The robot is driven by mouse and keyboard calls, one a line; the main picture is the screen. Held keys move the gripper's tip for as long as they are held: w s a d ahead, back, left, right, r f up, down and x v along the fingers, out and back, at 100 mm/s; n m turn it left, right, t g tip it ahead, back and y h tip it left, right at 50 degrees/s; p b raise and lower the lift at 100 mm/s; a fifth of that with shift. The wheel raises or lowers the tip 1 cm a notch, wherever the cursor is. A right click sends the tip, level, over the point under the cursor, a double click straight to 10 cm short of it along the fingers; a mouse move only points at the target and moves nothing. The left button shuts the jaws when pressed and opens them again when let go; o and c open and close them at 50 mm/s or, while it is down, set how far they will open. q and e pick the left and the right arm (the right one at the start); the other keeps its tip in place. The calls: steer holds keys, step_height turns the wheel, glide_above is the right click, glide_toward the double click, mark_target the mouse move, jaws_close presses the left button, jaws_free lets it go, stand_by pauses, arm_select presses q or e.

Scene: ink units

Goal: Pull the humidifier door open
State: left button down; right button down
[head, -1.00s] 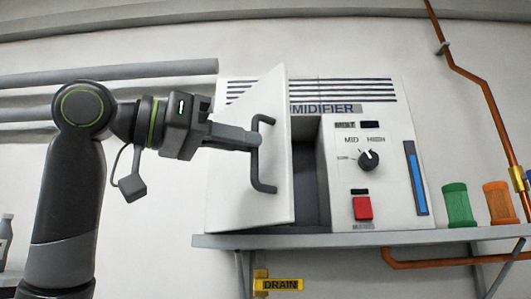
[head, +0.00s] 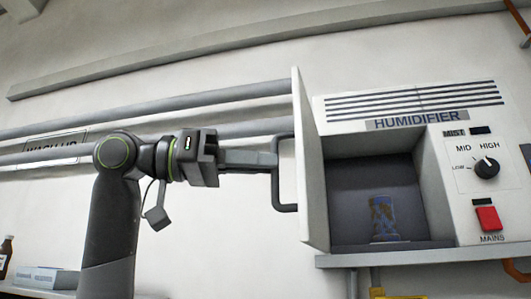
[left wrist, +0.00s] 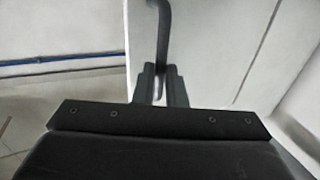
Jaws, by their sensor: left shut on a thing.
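The white humidifier (head: 465,135) sits on a wall shelf at the right of the head view. Its door (head: 311,165) is swung wide open on its left side and shows nearly edge-on. The dark door handle (head: 284,208) is on the door's outer face. My left gripper (head: 274,161) is shut on the handle; the left wrist view shows the handle bar (left wrist: 163,30) between the two fingers (left wrist: 160,85). Inside the dark compartment (head: 345,190) stands a blue and tan patterned container (head: 383,220). My right gripper is not in view.
The shelf (head: 420,255) runs under the humidifier. Grey pipes (head: 200,107) cross the wall behind my left arm. A brown bottle (head: 6,255) and a pale blue box (head: 45,277) stand at lower left. A yellow tag (head: 400,297) shows below the shelf.

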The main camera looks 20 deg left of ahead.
arm_select(q)
steer(key=shift+w+a+r, duration=0.2)
steer(key=shift+w+a, duration=0.1)
steer(key=shift+a, duration=0.45)
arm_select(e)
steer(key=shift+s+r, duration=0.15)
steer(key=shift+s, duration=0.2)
arm_select(q)
steer(key=c, duration=1.8)
jaws_free()
steer(key=shift+d, duration=0.1)
steer(key=shift+o, duration=1.2)
steer(key=shift+w+d+f, duration=0.1)
steer(key=shift+w+d, duration=0.05)
steer(key=shift+w, duration=0.25)
steer(key=shift+o, duration=0.3)
steer(key=shift+w+d+f, duration=0.1)
steer(key=shift+w+d, duration=0.1)
steer(key=shift+w, duration=0.15)
steer(key=shift+s, duration=0.1)
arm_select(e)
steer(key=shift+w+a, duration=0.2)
